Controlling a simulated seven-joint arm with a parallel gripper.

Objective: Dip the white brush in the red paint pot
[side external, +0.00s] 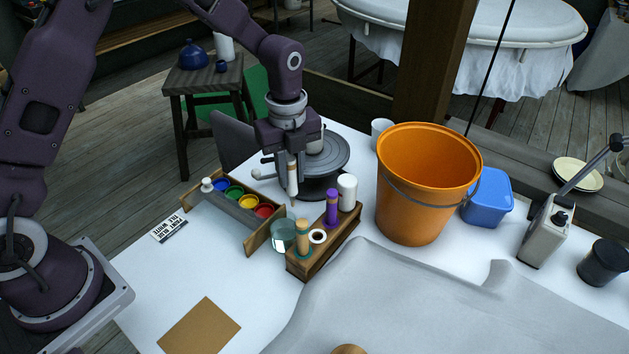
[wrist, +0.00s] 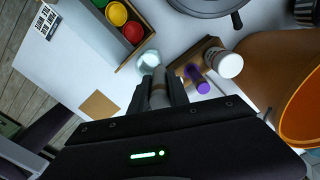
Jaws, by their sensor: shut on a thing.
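My gripper (side external: 291,178) points down and is shut on a slim, pale upright thing, which looks like the white brush (side external: 293,193). Its tan lower end hangs just beyond the fingers. In the wrist view it is a beige-grey stub (wrist: 158,92) between the fingertips. The red paint pot (side external: 264,211) is the near-right end pot of a wooden rack, beside yellow (side external: 248,201), green (side external: 234,193) and blue (side external: 221,185) pots. The red pot also shows in the wrist view (wrist: 133,32). The brush is apart from it, behind and to its right in the side view.
A glass jar (side external: 283,235) stands between the rack and a wooden holder (side external: 314,262) with tan, purple and white upright pieces. A dark turntable (side external: 330,165) is behind the gripper. An orange bucket (side external: 420,190) stands to the right.

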